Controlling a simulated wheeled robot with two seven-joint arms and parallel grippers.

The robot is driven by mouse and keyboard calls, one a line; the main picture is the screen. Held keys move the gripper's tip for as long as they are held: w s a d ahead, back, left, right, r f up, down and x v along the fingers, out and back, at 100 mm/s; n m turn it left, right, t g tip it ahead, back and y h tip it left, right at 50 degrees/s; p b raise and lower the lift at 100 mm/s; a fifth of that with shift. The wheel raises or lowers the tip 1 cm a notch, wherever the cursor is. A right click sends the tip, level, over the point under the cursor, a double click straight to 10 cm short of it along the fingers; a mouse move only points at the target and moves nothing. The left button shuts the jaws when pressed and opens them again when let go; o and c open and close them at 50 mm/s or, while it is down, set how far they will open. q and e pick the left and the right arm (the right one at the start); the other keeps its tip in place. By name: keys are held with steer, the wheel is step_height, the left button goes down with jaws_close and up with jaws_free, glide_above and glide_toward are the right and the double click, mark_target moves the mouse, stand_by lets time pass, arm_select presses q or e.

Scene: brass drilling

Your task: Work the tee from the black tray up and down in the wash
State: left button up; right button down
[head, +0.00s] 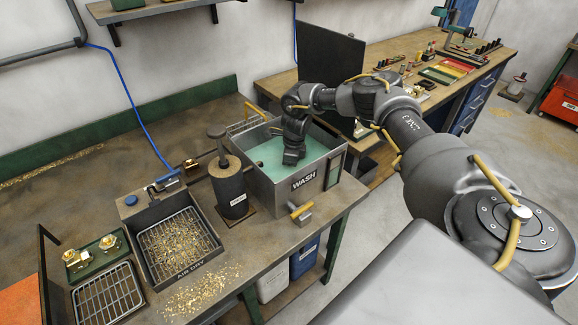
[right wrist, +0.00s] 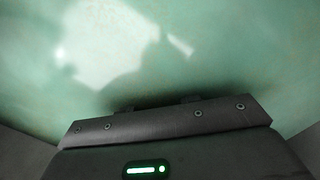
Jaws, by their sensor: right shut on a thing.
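The wash tank (head: 266,184) is a grey box labelled WASH, filled with green liquid (head: 265,158). My right gripper (head: 291,158) points down inside it, its lower end at the liquid. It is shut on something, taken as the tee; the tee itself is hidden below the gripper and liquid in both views. The right wrist view shows the gripper's dark body (right wrist: 170,130) over cloudy green liquid (right wrist: 110,60) with bright reflections. A small dark tray with a wire rack (head: 108,295) is empty at the lower left. My left gripper is out of view.
A green tray (head: 92,262) holds two brass fittings.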

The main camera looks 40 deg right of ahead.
steer(key=shift+r, duration=0.3)
steer(key=shift+r+p, duration=0.95)
steer(key=shift+r, duration=0.1)
steer(key=shift+f, duration=0.1)
steer(key=shift+f+b, duration=0.9)
steer(key=shift+f, duration=0.25)
steer(key=shift+r, duration=0.1)
steer(key=shift+r+p, duration=0.9)
steer(key=shift+r, duration=0.25)
steer(key=shift+f, duration=0.15)
steer(key=shift+f+b, duration=0.9)
steer(key=shift+f, duration=0.2)
steer(key=shift+r, duration=0.2)
